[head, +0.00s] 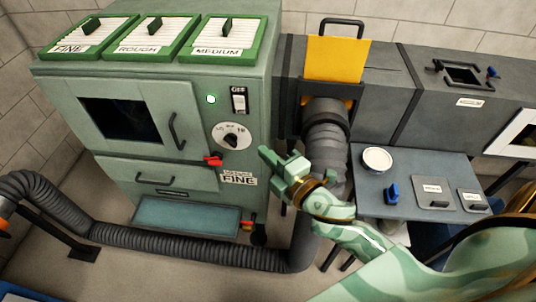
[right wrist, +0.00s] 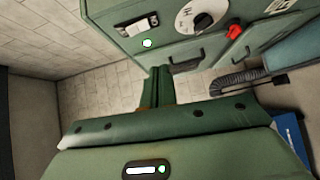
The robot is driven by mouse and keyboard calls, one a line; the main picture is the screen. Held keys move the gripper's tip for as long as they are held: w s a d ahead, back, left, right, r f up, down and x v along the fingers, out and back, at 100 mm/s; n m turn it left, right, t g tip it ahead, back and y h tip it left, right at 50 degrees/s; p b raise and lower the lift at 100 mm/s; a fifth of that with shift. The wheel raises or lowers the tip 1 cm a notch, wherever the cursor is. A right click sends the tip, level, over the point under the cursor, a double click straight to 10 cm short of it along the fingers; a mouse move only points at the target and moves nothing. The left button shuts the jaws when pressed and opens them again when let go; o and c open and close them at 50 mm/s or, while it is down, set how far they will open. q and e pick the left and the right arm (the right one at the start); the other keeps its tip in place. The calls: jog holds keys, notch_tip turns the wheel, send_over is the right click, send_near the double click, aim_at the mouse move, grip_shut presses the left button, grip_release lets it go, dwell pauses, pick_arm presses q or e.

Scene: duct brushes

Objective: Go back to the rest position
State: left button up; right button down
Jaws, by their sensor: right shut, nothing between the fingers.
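My right gripper (head: 277,160) is shut and empty. It is in the air in front of the green machine (head: 180,195), near its right side, and also shows in the right wrist view (right wrist: 158,75). In the head view the fingers sit right of the red lever (head: 213,160) and the FINE label (head: 238,179), apart from the flexible duct (head: 326,125). In the right wrist view the machine's dial (right wrist: 202,17) and red lever (right wrist: 234,32) are beyond the fingers. My left gripper is not seen.
Three green-framed filters (head: 150,48) lie on the machine top. A yellow plate (head: 336,60) stands in the grey duct box (head: 375,95). A small grey table (head: 400,165) at right holds a round white-topped item (head: 377,159), a blue item (head: 391,194) and two plates. A grey hose (head: 180,247) crosses the floor.

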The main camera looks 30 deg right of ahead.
dwell(0.4)
jog(key=s+d+f+m+g+h+p, duration=0.1)
jog(key=s+d+f+m+g, duration=0.2)
jog(key=f, duration=0.7)
jog(key=s+d+f+m+g+h+p, duration=0.15)
jog(key=s+f+m, duration=0.25)
jog(key=f, duration=0.6)
jog(key=s+d+f+m+g+p, duration=0.15)
jog(key=s+f+m+g, duration=0.25)
jog(key=f, duration=0.6)
jog(key=s+d+f+m+g+h+p, duration=0.1)
jog(key=s+f+m+g+p, duration=0.2)
jog(key=s, duration=0.7)
jog(key=s+d+f+m+g+p, duration=0.1)
jog(key=s+f+g, duration=0.1)
jog(key=s+f, duration=0.6)
jog(key=s+a+r+m+g+p, duration=0.1)
jog(key=s+a+r+g+p, duration=0.1)
jog(key=s, duration=0.9)
jog(key=shift+s+a+r+p, duration=0.15)
jog(key=shift+r+p, duration=0.3)
jog(key=shift+p, duration=0.2)
